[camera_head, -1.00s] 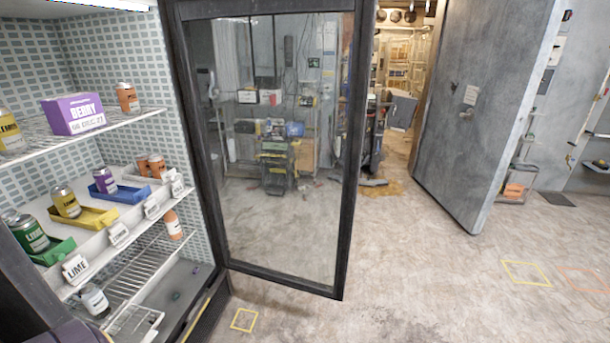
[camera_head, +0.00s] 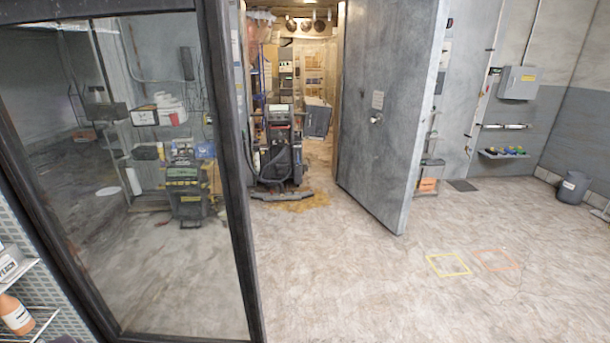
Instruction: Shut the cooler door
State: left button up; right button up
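The cooler door (camera_head: 233,170) is a dark-framed glass door and stands open at the left of the head view. Floor and shelving show through its glass. A small part of the cooler's inside shows at the lower left, with a white wire shelf (camera_head: 22,268) and an orange bottle (camera_head: 15,314). Most of the cooler is out of the picture. The door's lower edge is partly cut off by the frame. Neither of my grippers is in view, and nothing of mine touches the visible part of the door.
A large grey metal door (camera_head: 392,120) stands open in the middle, beside a doorway with a black floor machine (camera_head: 280,150). Yellow (camera_head: 449,264) and orange (camera_head: 496,260) squares mark the floor. A grey bin (camera_head: 572,187) stands far right. The floor at right is clear.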

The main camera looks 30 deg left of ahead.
aim_at(212, 17)
jog(key=i, duration=0.95)
jog(key=i+u, duration=0.3)
jog(key=i, duration=0.15)
jog(key=i+l+u, duration=0.3)
jog(key=i+u, duration=0.25)
jog(key=u, duration=0.2)
jog(key=i+u, duration=0.25)
jog(key=u, duration=0.15)
jog(key=i+u, duration=0.15)
jog(key=u, duration=0.3)
jog(key=i+l+u, duration=0.1)
jog(key=u, duration=0.35)
jog(key=i+l+u, duration=0.1)
jog(key=u, duration=0.3)
jog(key=i+l+u, duration=0.15)
jog(key=u, duration=0.3)
jog(key=i+l+u, duration=0.15)
jog(key=u, duration=0.3)
jog(key=i+l+u, duration=0.15)
jog(key=u, duration=0.25)
jog(key=i+l+u, duration=0.15)
jog(key=l+u, duration=0.15)
jog(key=i+l+u, duration=0.15)
jog(key=l+u, duration=0.15)
